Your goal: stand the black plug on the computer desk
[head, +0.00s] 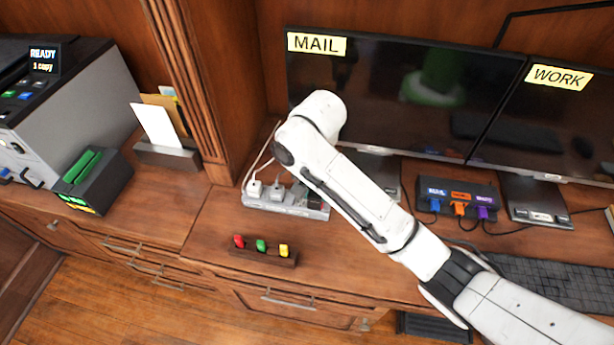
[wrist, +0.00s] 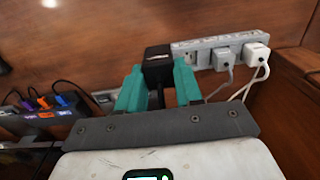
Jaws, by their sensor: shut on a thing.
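The black plug (wrist: 157,58) is between the teal fingers of my gripper (wrist: 157,72) in the wrist view. The fingers are shut on its two sides, and a dark cord hangs from it toward the gripper's body. The plug appears in front of the near end of a white power strip (wrist: 218,45); I cannot tell whether it touches the strip. In the head view my white arm hides most of the gripper. The computer desk (head: 222,222) is brown wood and carries the power strip (head: 262,203).
A small rack (head: 262,256) with red, green and yellow pieces stands at the desk's front edge. A hub (head: 457,192) with coloured plugs, monitors (head: 400,90) and a keyboard (head: 550,280) are to the right. Bare desk lies left of the strip.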

